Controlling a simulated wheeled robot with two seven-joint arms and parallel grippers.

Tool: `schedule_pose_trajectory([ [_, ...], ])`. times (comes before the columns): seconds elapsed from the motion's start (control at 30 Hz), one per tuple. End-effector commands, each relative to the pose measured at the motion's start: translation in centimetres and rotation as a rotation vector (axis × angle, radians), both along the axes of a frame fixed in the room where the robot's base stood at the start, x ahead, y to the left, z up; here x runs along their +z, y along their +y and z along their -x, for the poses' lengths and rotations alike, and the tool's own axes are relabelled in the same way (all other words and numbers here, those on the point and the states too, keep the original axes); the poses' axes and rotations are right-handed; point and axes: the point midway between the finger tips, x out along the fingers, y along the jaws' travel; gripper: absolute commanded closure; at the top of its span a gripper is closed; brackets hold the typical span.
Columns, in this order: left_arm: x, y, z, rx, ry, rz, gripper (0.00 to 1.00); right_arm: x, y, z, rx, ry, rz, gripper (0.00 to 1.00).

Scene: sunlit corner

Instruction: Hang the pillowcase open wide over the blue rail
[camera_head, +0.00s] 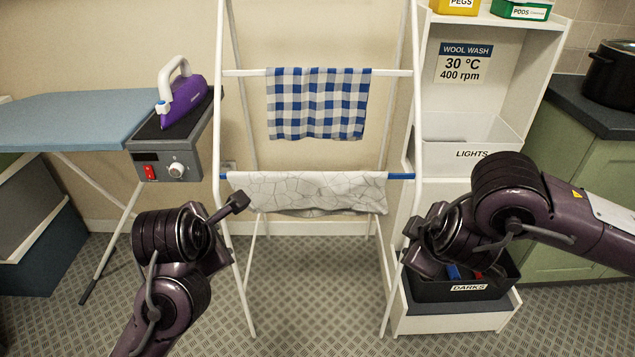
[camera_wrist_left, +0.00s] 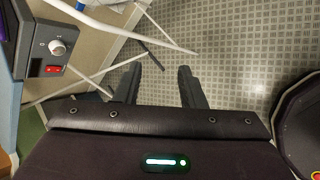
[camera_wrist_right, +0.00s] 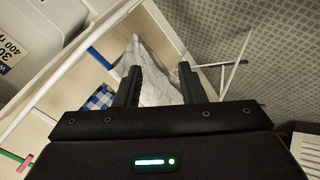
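The pillowcase (camera_head: 305,192), white with grey crackle lines, hangs spread along the lower blue rail (camera_head: 401,176), whose blue ends show at both sides. Its lower edge slants slightly, and its back side is hidden. My left gripper (camera_head: 238,203) is at the rack's left leg, apart from the cloth. In the left wrist view its fingers (camera_wrist_left: 156,80) are apart with only floor between them. My right gripper (camera_head: 412,228) is by the rack's right leg. In the right wrist view its fingers (camera_wrist_right: 158,70) are apart, with the pillowcase (camera_wrist_right: 150,55) beyond them and the blue rail (camera_wrist_right: 100,58) at left.
A blue checked cloth (camera_head: 318,104) hangs on the white upper rail. A white shelf (camera_head: 455,125) with a dark bin (camera_head: 465,291) is at right. The floor in front is clear.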

Motion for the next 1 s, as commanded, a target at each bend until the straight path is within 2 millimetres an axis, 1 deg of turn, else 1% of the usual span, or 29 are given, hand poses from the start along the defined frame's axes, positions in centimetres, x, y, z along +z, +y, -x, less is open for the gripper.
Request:
schedule_pose_trajectory([
  [0.4, -0.1, 0.0, 0.0, -0.002, 0.001, -0.004, 0.64, -0.1, 0.1, 0.0, 0.002, 0.001, -0.003, 0.64],
  [0.47, -0.5, 0.1, -0.2, -0.015, 0.007, -0.021, 0.64, -0.5, 0.7, -0.1, 0.013, 0.009, -0.012, 0.64],
  [0.57, -2.5, 0.6, -0.7, -0.069, 0.029, -0.095, 0.64, -1.7, 3.1, -0.4, 0.056, 0.030, -0.061, 0.64],
  [0.67, -6.0, 1.4, -1.3, -0.182, 0.071, -0.227, 0.64, -3.8, 7.0, -0.9, 0.120, 0.061, -0.152, 0.64],
  [0.7, -7.8, 1.7, -1.5, -0.241, 0.093, -0.288, 0.64, -4.6, 8.7, -1.2, 0.143, 0.071, -0.197, 0.64],
  [0.77, -10.6, 2.3, -1.6, -0.337, 0.127, -0.379, 0.64, -5.8, 11.2, -1.6, 0.167, 0.082, -0.270, 0.64],
  [0.8, -12.5, 2.6, -1.6, -0.405, 0.151, -0.438, 0.64, -6.6, 12.5, -2.0, 0.175, 0.087, -0.318, 0.64],
  [0.87, -15.4, 3.0, -1.4, -0.512, 0.187, -0.519, 0.64, -7.9, 14.2, -2.5, 0.174, 0.094, -0.385, 0.64],
  [0.9, -17.4, 3.2, -1.0, -0.586, 0.211, -0.570, 0.64, -8.9, 15.0, -2.9, 0.164, 0.097, -0.428, 0.64],
  [0.97, -20.4, 3.5, -0.4, -0.703, 0.245, -0.642, 0.64, -10.6, 15.9, -3.5, 0.139, 0.104, -0.487, 0.64],
  [1.0, -22.5, 3.7, 0.2, -0.783, 0.268, -0.685, 0.64, -11.9, 16.2, -3.8, 0.114, 0.108, -0.523, 0.64],
])
